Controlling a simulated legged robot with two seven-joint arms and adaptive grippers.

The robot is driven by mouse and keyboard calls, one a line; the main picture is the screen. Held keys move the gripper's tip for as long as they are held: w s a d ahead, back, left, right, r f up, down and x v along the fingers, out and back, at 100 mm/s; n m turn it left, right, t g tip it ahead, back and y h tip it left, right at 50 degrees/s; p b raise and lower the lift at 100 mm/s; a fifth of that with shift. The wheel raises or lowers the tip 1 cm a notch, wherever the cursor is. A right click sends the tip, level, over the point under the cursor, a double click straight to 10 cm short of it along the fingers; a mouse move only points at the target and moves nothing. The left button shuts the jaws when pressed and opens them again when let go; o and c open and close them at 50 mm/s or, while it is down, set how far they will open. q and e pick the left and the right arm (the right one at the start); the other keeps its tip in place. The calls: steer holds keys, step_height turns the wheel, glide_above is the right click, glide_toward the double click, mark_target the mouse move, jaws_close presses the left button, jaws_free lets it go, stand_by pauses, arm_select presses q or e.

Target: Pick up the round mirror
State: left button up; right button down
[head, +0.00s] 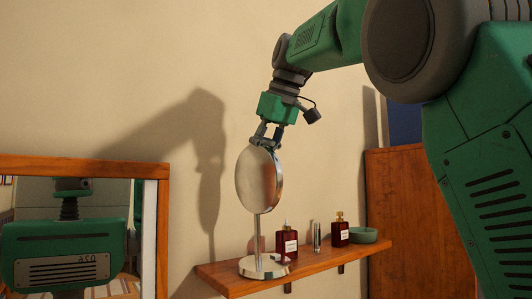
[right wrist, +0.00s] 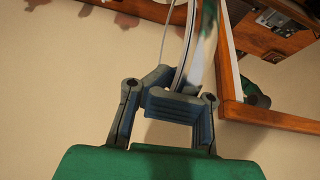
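The round mirror (head: 258,180) is a silver disc on a thin stem with a round base. It stands upright at the left end of the wooden shelf (head: 232,283); whether its base bears on the wood or is just clear of it I cannot tell. My right gripper (head: 265,142) points down at the top of the disc. Its fingers sit on both sides of the rim and look shut on it. In the right wrist view the mirror's edge (right wrist: 194,62) runs between the fingers (right wrist: 182,88). My left gripper is not in view.
A dark red bottle (head: 287,244) stands close to the right of the mirror's base. A small slim bottle (head: 317,237), another red bottle (head: 340,230) and a green bowl (head: 363,236) are further right. A wood-framed wall mirror (head: 164,225) is at the left.

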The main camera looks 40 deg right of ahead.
steer(key=shift+w+r+g, duration=0.25)
steer(key=shift+w+r, duration=0.15)
steer(key=shift+w, duration=0.35)
steer(key=shift+w+r+g, duration=0.25)
steer(key=shift+w+r, duration=0.1)
steer(key=shift+w, duration=0.35)
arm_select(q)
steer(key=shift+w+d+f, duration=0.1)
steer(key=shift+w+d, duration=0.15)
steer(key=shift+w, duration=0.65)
arm_select(e)
steer(key=v, duration=0.3)
steer(key=shift+w+r, duration=0.25)
steer(key=shift+r, duration=0.05)
steer(key=shift+s, duration=0.2)
steer(key=c, duration=1.9)
jaws_free()
steer(key=o, duration=1.4)
steer(key=shift+o, duration=0.2)
steer(key=shift+w, duration=0.1)
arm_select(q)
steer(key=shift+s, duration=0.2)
arm_select(e)
steer(key=shift+a+r, duration=0.1)
steer(key=shift+r, duration=0.1)
